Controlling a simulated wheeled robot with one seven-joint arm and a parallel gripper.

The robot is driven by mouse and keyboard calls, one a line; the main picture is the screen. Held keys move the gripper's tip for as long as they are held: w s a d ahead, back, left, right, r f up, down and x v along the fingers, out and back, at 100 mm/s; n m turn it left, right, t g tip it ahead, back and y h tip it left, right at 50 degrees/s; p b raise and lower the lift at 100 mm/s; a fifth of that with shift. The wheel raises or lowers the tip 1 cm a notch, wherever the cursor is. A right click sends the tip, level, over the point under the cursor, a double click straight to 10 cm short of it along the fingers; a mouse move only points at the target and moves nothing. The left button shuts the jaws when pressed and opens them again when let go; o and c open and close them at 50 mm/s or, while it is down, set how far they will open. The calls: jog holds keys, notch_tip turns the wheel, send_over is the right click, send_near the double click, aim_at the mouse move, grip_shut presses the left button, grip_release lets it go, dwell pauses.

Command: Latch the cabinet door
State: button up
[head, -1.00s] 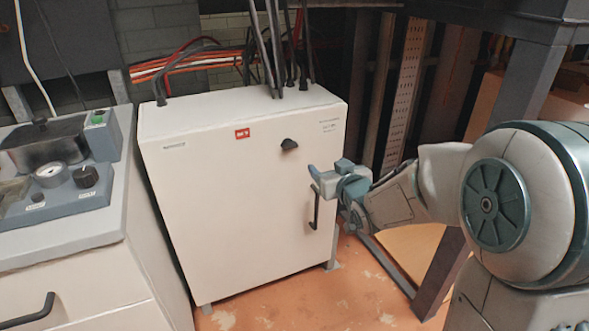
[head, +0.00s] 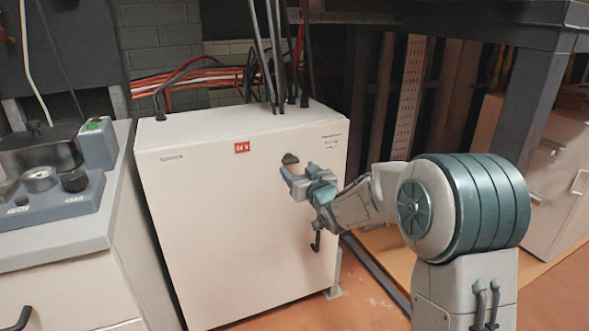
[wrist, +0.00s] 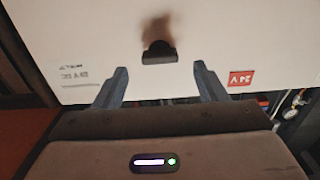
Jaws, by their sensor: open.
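The white cabinet (head: 215,230) stands in the middle of the head view, and its front door looks closed. A small black latch knob (head: 290,158) sits on the upper right of the door. My gripper (head: 299,174) is open and empty, just below and in front of the knob. In the wrist view, the knob (wrist: 159,54) lies between and a little beyond the two open fingertips (wrist: 160,72), with no contact visible. A black vertical door handle (head: 316,241) is lower on the door, its upper part hidden behind my gripper.
A grey bench unit (head: 60,245) with a control box (head: 45,195) stands close on the left. Cables rise from the cabinet top. A dark metal frame post (head: 525,110) and a beige cabinet (head: 560,190) stand at the right. Orange floor shows in front.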

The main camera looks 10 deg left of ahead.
aim_at(292, 163)
jog(key=shift+x, duration=1.85)
jog(key=c, duration=1)
